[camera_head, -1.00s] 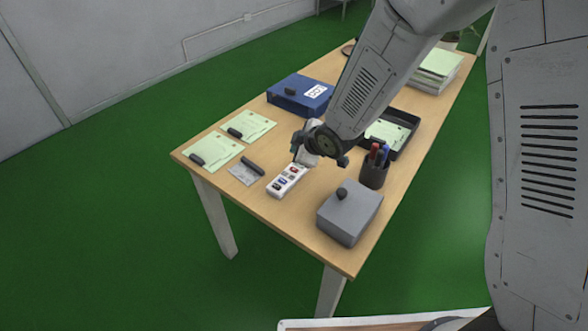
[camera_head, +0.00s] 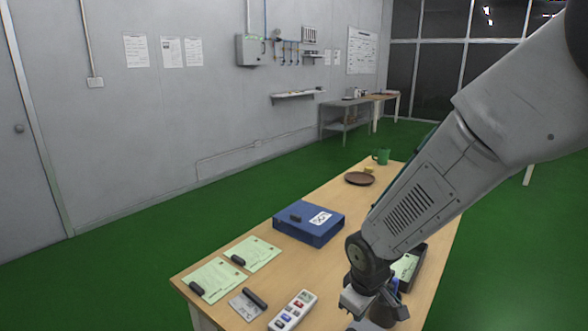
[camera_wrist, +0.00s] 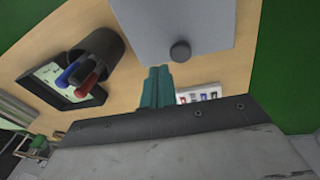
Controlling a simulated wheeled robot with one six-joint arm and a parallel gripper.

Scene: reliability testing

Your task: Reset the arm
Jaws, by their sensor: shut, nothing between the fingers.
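My arm reaches down from the upper right in the head view. My gripper (camera_head: 360,312) hangs over the near right part of the wooden table (camera_head: 330,215), to the right of a white panel with coloured switches (camera_head: 293,309). In the wrist view its teal fingers (camera_wrist: 156,86) are together with nothing between them. They point towards a grey box with a dark knob (camera_wrist: 150,25), and the white switch panel (camera_wrist: 203,93) shows just right of them. The gripper partly covers the pen cup in the head view.
A dark pen cup (camera_wrist: 98,58) and black tray (camera_wrist: 52,97) are left of the fingers in the wrist view. In the head view, a blue box (camera_head: 308,228), green sheets (camera_head: 253,254), a brown plate (camera_head: 359,178) and a green mug (camera_head: 381,155) are on the table.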

